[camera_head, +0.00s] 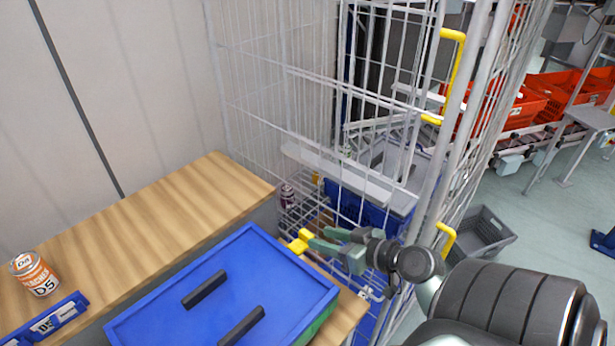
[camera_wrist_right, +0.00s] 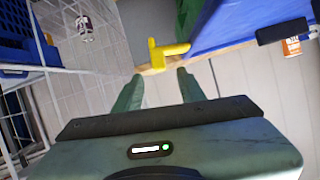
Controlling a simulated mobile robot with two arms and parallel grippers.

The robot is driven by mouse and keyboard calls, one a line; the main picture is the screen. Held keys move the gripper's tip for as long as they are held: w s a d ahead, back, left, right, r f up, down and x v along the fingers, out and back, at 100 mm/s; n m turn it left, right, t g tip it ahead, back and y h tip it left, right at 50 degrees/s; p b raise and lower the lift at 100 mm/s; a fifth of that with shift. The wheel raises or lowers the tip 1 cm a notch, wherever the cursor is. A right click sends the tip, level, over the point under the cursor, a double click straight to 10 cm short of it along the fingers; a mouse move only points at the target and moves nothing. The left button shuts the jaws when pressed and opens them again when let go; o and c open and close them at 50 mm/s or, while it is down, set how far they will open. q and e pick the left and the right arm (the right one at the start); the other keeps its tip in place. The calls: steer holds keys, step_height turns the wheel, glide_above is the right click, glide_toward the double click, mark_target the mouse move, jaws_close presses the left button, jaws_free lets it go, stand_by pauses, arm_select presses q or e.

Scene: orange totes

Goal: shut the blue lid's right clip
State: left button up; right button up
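The blue lid (camera_head: 235,285) with two black handles lies on a box on the wooden table. Its yellow right clip (camera_head: 299,243) sticks out at the lid's right edge, by the far corner. The clip also shows in the right wrist view (camera_wrist_right: 167,52), beside the blue lid (camera_wrist_right: 235,22). My right gripper (camera_head: 317,238) is just right of the clip, its fingers pointing at it. In the wrist view the gripper (camera_wrist_right: 160,75) is open and empty, with the clip just ahead of and between the fingertips. Contact cannot be told. My left gripper is not in view.
A wire roll cage (camera_head: 300,90) stands close behind and right of the gripper. An orange-labelled can (camera_head: 35,273) and a small blue bin (camera_head: 50,322) stand at the left on the wooden table (camera_head: 150,222). A grey crate (camera_head: 478,238) is on the floor.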

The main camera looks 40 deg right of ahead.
mark_target(311, 235)
steer(key=p+x, duration=0.1)
steer(key=x, duration=0.2)
steer(key=shift+w+f, duration=0.1)
steer(key=shift+w, duration=0.3)
steer(key=shift+w+f, duration=0.2)
steer(key=shift+w, duration=0.1)
steer(key=shift+w+a+f, duration=0.1)
jaws_close()
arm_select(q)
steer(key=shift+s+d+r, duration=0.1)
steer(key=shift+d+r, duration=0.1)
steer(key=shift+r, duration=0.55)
